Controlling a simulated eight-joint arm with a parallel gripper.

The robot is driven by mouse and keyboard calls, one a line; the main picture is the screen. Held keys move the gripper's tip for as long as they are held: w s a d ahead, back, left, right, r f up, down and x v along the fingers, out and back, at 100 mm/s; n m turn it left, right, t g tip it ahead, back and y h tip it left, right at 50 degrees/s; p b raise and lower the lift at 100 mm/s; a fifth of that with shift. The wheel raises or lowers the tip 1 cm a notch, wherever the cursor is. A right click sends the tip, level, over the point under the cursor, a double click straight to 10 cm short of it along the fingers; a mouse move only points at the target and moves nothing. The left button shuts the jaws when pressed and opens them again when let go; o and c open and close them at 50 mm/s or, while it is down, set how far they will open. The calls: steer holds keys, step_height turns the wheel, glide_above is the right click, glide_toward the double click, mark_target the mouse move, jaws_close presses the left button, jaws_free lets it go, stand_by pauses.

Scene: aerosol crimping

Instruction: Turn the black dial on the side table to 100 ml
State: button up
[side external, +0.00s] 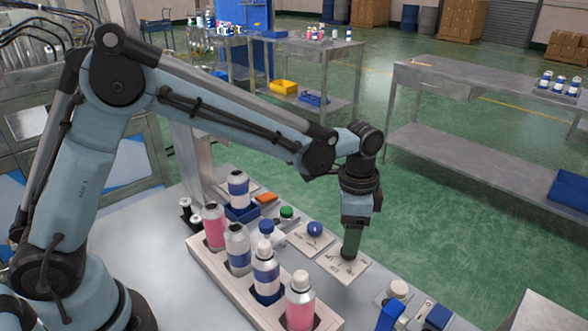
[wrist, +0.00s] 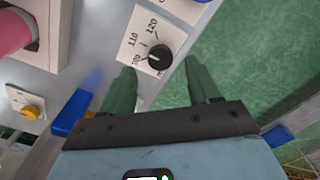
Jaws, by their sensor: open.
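The black dial (wrist: 159,57) sits on a pale label card (wrist: 131,50) printed with 100, 110 and 120. Its pointer mark is too small to read surely. My gripper (wrist: 160,66) is open, with one green finger on either side of the dial in the wrist view; I cannot tell if they touch it. In the side view my gripper (side external: 349,257) points down over the card (side external: 334,275) at the table's right edge and hides the dial there.
A rack (side external: 208,258) of pink and white bottles stands left of my gripper. A blue round knob (side external: 314,229) on another card is close behind. Blue fixtures and a white-capped part (side external: 398,289) stand in front. Green floor lies beyond the table edge.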

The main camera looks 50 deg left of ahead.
steer(key=shift+f, duration=1.85)
steer(key=shift+c, duration=0.4)
steer(key=c, duration=1)
